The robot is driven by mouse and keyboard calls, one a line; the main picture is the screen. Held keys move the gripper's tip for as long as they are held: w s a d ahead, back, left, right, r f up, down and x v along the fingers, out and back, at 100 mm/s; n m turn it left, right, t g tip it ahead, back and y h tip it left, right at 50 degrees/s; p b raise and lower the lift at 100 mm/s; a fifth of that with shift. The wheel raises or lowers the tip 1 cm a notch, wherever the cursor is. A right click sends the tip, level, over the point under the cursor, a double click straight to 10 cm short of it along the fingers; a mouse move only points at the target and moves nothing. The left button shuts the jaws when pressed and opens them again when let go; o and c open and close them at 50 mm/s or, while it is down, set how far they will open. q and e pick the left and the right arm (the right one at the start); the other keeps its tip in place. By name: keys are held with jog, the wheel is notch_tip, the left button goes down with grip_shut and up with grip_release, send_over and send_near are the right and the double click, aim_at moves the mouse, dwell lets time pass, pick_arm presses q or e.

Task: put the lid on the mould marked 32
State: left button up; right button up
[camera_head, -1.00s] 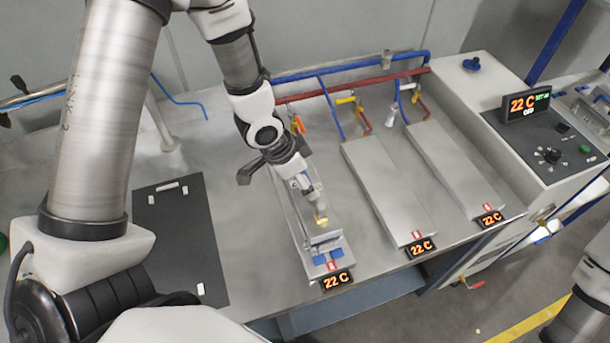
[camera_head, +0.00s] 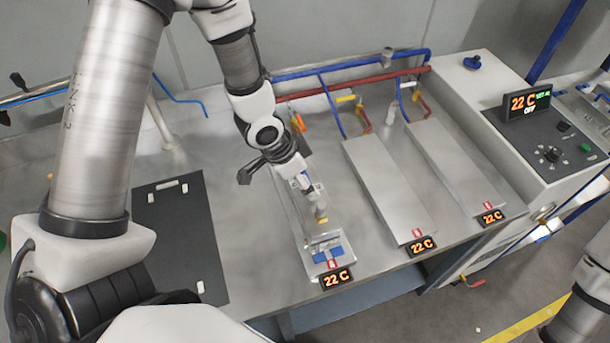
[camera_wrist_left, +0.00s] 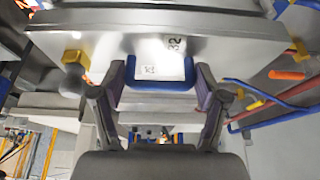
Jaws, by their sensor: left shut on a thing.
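My left gripper (camera_head: 316,204) is over the leftmost station on the bench. It is shut on what appears to be the metal lid (camera_head: 322,238), which partly hides what is below. I take this plate for the mould. Whether lid and mould touch cannot be told. My right gripper is out of view.
Two bare metal slabs (camera_head: 388,190) (camera_head: 458,170) lie to the right, with 22 C displays (camera_head: 421,246) in front. Blue and red pipes (camera_head: 350,82) and valves run behind. A dark mat (camera_head: 175,240) lies left. A control box (camera_head: 545,125) stands at right.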

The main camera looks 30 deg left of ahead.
pick_arm(q)
jog(key=shift+f, duration=0.25)
jog(key=shift+f+b, duration=0.25)
jog(key=shift+b, duration=0.05)
dwell(0.4)
jog(key=o, duration=1.7)
jog(key=v, duration=1.2)
